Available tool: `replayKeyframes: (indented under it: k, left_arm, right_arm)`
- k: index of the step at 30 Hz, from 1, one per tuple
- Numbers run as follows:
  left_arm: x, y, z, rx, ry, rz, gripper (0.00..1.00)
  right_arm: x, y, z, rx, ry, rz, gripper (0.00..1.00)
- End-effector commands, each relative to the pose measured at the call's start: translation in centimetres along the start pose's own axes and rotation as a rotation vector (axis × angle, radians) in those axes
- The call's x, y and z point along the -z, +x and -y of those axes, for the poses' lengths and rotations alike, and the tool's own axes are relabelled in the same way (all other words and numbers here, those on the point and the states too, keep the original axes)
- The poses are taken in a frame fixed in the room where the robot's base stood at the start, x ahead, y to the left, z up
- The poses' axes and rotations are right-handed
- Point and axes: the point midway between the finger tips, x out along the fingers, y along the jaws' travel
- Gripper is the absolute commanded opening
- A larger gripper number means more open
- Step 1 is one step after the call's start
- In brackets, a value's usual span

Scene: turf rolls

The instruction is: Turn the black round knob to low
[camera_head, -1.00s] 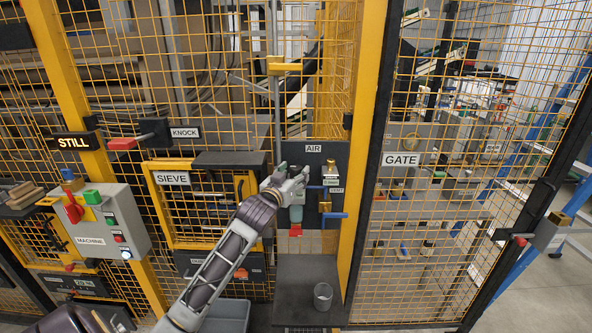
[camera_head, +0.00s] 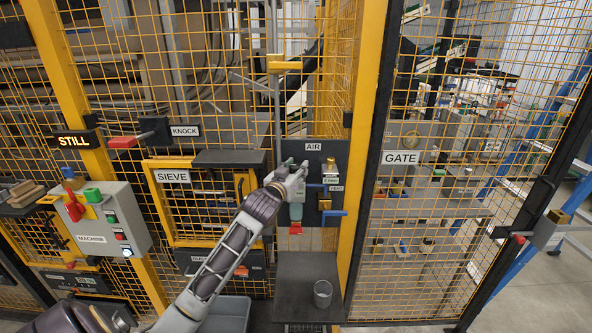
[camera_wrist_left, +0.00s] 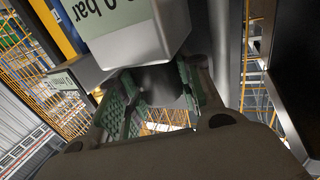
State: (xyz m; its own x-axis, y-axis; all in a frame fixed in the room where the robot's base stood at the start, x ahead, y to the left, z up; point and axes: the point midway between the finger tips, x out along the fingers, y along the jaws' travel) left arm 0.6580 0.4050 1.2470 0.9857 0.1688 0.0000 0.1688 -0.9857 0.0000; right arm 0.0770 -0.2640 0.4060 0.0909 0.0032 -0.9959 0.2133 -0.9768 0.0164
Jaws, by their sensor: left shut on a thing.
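My left gripper (camera_head: 294,172) is at the dark AIR panel (camera_head: 341,151), in front of the air unit's upper part. In the left wrist view its two green-padded fingers (camera_wrist_left: 152,98) are closed around a dark grey round part, which looks like the black knob (camera_wrist_left: 158,82). My right gripper is not in view.
Below the gripper hangs a bowl with a red tip (camera_head: 295,228). To its right are a brass part (camera_head: 325,204) and a blue lever (camera_head: 334,213). A yellow post (camera_head: 368,130) stands right of the panel. A clear cup (camera_head: 322,294) stands on the dark shelf below.

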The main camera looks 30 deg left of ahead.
Motion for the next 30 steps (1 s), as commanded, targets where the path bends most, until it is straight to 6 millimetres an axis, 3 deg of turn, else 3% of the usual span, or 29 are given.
replayKeyframes:
  k: [30]
  left_arm:
    - [-0.01,0.01,0.00,0.134,-0.001,0.000,0.11]
  right_arm:
    - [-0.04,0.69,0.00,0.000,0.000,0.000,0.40]
